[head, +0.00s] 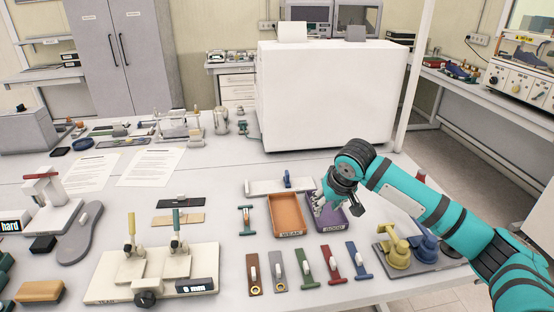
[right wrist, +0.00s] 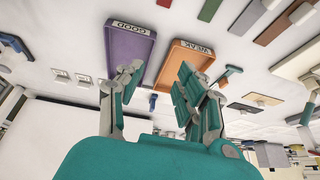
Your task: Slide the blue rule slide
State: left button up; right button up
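The blue slide (head: 287,178) stands upright on a long pale rule (head: 262,187) behind the two trays in the head view. A small blue piece that looks like this slide (right wrist: 152,102) shows between the fingers in the right wrist view, beyond the trays. My right gripper (head: 325,207) is over the purple GOOD tray, to the right of and nearer than the slide. In the right wrist view my right gripper (right wrist: 160,85) has its fingers apart with nothing between them. The rule's right end is partly hidden by my right arm in the head view. My left gripper is not in view.
The orange WEAK tray (head: 288,213) stands left of the purple GOOD tray (head: 331,222). Several coloured strips (head: 305,267) lie in front. A large white box (head: 325,95) stands behind the rule. A teal T-shaped tool (head: 246,219) lies left of the trays.

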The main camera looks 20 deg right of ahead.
aim_at(287, 184)
jog(key=i, duration=0.85)
